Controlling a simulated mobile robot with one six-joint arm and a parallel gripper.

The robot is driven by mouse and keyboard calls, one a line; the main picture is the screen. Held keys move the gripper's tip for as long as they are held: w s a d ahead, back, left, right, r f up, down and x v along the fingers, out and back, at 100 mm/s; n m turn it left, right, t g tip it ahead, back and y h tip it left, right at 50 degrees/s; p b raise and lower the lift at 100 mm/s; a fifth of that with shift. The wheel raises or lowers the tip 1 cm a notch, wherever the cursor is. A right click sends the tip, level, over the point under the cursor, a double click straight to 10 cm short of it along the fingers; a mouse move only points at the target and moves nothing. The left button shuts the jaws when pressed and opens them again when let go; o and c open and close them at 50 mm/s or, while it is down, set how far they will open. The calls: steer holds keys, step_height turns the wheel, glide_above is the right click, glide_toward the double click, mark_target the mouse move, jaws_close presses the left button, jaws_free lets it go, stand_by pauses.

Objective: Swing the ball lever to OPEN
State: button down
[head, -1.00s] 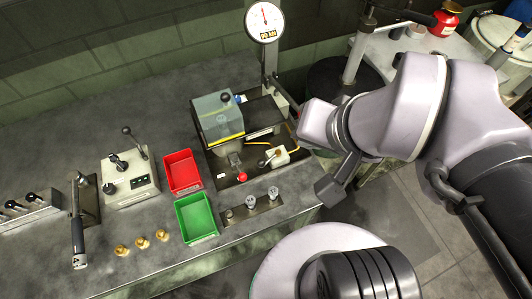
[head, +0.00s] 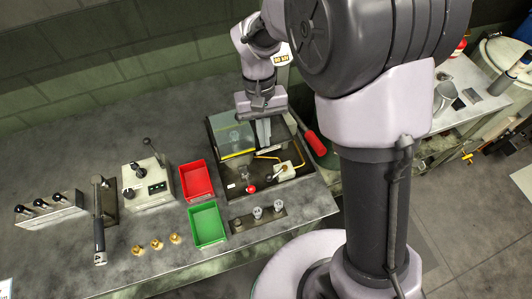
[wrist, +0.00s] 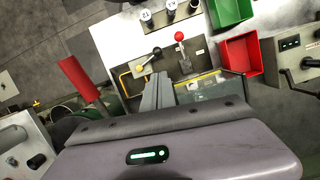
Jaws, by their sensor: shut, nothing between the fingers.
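A lever with a dark ball end (wrist: 156,51) sits on a small cream block (wrist: 143,66) with a yellow line, on the black machine base. The block shows in the head view too (head: 284,168). Close by, a red ball (wrist: 180,36) tops a short upright lever; it also shows in the head view (head: 250,189). Another dark-ball lever (head: 147,141) rises from the grey control box. No OPEN marking is readable. My gripper (wrist: 158,85) is shut and empty, above the machine beside the clear guard and apart from the levers. The head view shows its fingers (head: 264,132) pointing down.
The clear guard (head: 233,138) stands left of my fingers. Red (head: 198,181) and green (head: 207,226) bins, a holder with several metal parts (head: 257,213) and brass pieces (head: 157,244) lie on the bench. A red handle (head: 316,143) stands right of the machine.

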steer(key=b, duration=0.4)
glide_toward(277, 173)
steer(key=a+f, duration=0.1)
steer(key=s+f, duration=0.1)
steer(key=f, duration=0.1)
steer(key=a+f, duration=0.1)
steer(key=shift+s+a+f, duration=0.3)
steer(key=shift+f, duration=0.1)
